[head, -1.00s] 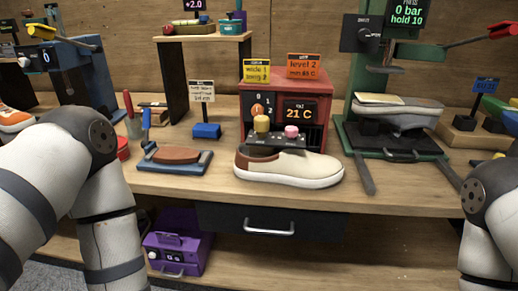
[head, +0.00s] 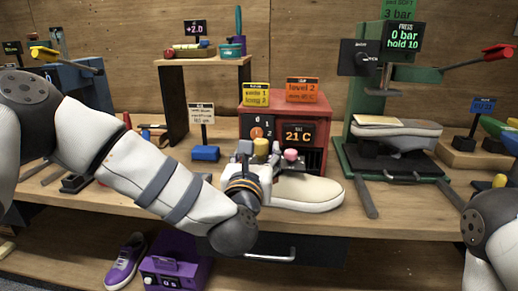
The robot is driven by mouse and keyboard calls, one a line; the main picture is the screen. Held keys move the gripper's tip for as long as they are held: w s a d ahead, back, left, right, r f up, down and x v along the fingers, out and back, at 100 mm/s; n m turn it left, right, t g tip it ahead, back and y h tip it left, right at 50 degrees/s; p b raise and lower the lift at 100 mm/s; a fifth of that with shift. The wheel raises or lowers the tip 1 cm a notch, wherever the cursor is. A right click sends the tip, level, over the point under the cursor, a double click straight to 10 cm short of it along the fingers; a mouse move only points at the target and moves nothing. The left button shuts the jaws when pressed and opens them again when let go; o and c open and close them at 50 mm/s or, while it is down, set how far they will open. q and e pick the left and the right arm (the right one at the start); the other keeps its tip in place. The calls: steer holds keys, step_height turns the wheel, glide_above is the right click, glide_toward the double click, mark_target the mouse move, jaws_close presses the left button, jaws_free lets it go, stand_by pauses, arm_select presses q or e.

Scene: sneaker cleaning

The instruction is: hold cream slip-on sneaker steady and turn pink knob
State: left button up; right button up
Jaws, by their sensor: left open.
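The cream slip-on sneaker (head: 312,193) lies on the bench in front of the red heater box (head: 318,92), toe to the right. My left gripper (head: 258,158) is over its heel end and hides that part. The gripper is open and points away toward the box; whether it touches the sneaker is unclear. The pink knob (head: 291,154) shows just right of the gripper, above the sneaker. A yellow knob (head: 261,147) stands directly behind the fingers. At the lower right only my right arm shows, with its gripper out of view.
The box display reads 21 C, under yellow and orange signs (head: 303,90). A green press (head: 400,160) with a grey shoe stands to the right. A blue block (head: 205,153) and sign are to the left. Below are a purple case (head: 178,265) and purple sneaker (head: 125,262).

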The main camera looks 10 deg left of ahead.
mark_target(260, 146)
arm_select(q)
steer(key=w, duration=0.6)
steer(key=shift+w, duration=0.35)
steer(key=shift+c, duration=0.3)
